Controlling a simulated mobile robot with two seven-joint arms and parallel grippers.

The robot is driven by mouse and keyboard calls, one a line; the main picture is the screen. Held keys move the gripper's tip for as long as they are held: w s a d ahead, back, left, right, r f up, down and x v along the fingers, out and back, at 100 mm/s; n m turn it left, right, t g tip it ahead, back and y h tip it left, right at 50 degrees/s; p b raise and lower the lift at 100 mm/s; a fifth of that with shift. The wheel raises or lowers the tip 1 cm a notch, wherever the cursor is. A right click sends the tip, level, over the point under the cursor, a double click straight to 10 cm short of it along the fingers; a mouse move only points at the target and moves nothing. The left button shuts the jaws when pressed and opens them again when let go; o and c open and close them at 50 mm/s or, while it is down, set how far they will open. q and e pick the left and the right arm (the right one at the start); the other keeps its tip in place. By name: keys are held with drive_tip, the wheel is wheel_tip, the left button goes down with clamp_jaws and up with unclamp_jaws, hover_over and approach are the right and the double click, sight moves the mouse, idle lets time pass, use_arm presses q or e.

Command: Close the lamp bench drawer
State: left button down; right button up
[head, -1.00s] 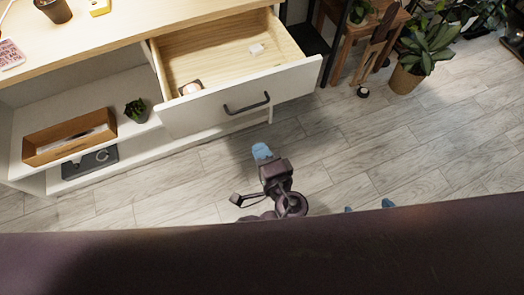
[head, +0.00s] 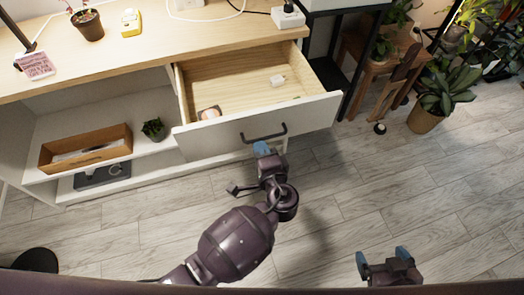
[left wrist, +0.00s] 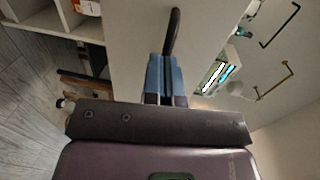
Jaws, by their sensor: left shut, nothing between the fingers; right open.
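The lamp bench drawer (head: 225,128) stands pulled out, with its white front facing me and a dark bar handle (head: 264,133) on it. My right gripper (head: 382,258) is open and empty above the floor, low on the right.
The bench top (head: 150,45) holds a potted plant (head: 88,25), a yellow device (head: 131,22) and a white box (head: 288,16). A wooden box (head: 86,148) and small plant (head: 153,128) sit on the open shelf. A wooden stool (head: 375,75) and potted plant (head: 425,117) stand right.

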use_arm(q)
drive_tip(key=shift+w, duration=0.1)
drive_tip(key=b, duration=0.3)
approach(237, 92)
drive_tip(key=r, duration=0.1)
drive_tip(key=s+r, duration=0.1)
drive_tip(key=r, duration=0.1)
drive_tip(key=shift+d, duration=0.15)
drive_tip(key=b+x, duration=0.1)
drive_tip(key=x, duration=0.2)
drive_tip(key=r+b+x, duration=0.1)
drive_tip(key=x, duration=0.2)
drive_tip(key=b+x, duration=0.1)
drive_tip(key=x, duration=0.2)
drive_tip(key=shift+w+r, duration=0.25)
drive_tip(key=shift+w, duration=0.15)
drive_tip(key=shift+w+a+r, duration=0.1)
drive_tip(key=shift+w+a, duration=0.15)
drive_tip(key=shift+w, duration=0.35)
drive_tip(key=shift+w+a+r, duration=0.15)
drive_tip(key=shift+w+r, duration=0.05)
drive_tip(key=shift+r, duration=0.15)
use_arm(e)
drive_tip(key=shift+w+a+f+n, duration=0.2)
drive_tip(key=shift+f+n, duration=0.1)
drive_tip(key=shift+f, duration=0.5)
drive_tip(key=shift+w+a+f+n, duration=0.15)
drive_tip(key=shift+f+n, duration=0.15)
drive_tip(key=shift+f, duration=0.5)
drive_tip(key=shift+s, duration=0.15)
